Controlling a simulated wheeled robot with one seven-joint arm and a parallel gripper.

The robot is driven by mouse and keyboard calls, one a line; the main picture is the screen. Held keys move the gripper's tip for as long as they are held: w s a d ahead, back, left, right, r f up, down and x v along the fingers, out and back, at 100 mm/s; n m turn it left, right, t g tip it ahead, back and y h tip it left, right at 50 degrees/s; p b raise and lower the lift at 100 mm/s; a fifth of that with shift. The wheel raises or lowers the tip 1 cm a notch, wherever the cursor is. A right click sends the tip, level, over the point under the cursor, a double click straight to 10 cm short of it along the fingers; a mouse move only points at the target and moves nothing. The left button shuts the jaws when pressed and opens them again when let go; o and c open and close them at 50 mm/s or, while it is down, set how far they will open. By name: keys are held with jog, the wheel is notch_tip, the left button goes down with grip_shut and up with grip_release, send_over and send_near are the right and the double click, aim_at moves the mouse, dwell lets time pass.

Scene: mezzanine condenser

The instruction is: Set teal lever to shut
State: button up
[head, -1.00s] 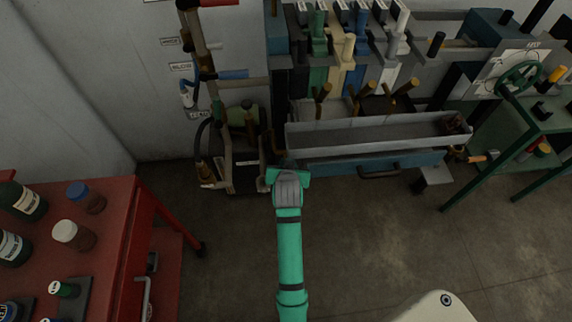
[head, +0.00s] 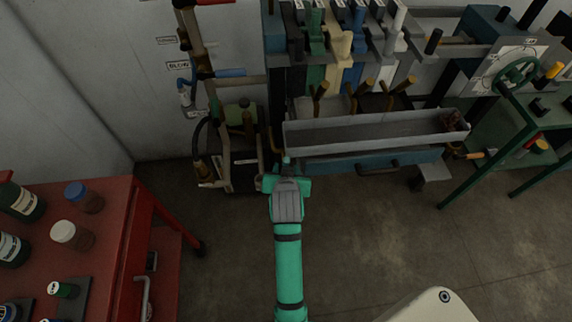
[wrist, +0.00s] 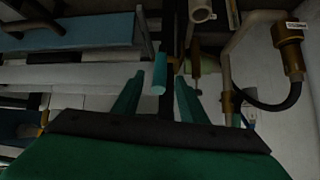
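A teal rod-shaped handle (wrist: 160,73), which looks like the teal lever, shows in the middle of the wrist view. My gripper (wrist: 158,82) is open, with one green finger to each side of the handle in that view. A gap shows between the handle and each finger. I cannot tell whether the handle is between the fingertips or beyond them. In the head view my gripper (head: 287,170) is low in front of the left end of the grey trough, and my wrist hides most of it. The lever cannot be made out there.
A grey trough (head: 375,133) sits above a blue drawer (head: 345,162). Pipes and a pump-like unit (head: 238,150) stand left of my gripper. A red cart (head: 120,215) with bottles is at left, a green table (head: 495,145) at right. The floor between is open.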

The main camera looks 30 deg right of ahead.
jog(key=shift+v, duration=1.5)
jog(key=shift+c, duration=0.4)
jog(key=shift+a, duration=0.1)
jog(key=c, duration=0.5)
jog(key=shift+w+a+f, duration=0.15)
jog(key=shift+f, duration=0.2)
grip_shut()
jog(key=w+a+f+n+t+h, duration=0.2)
jog(key=w+a+f+n+t, duration=0.2)
jog(key=f+n+t, duration=0.45)
jog(key=s+a+f+n+t+h, duration=0.1)
jog(key=s+f+n+h, duration=0.1)
jog(key=s+n+h, duration=0.3)
jog(key=s+a+f+n+h, duration=0.1)
jog(key=s+f+n, duration=0.1)
jog(key=s+n, duration=0.3)
jog(key=w+d+r+m, duration=0.1)
jog(key=w+d+r, duration=0.4)
jog(key=w+d, duration=0.2)
jog(key=shift+w+d+r, duration=0.2)
jog(key=shift+w+d, duration=0.15)
jog(key=shift+w, duration=0.65)
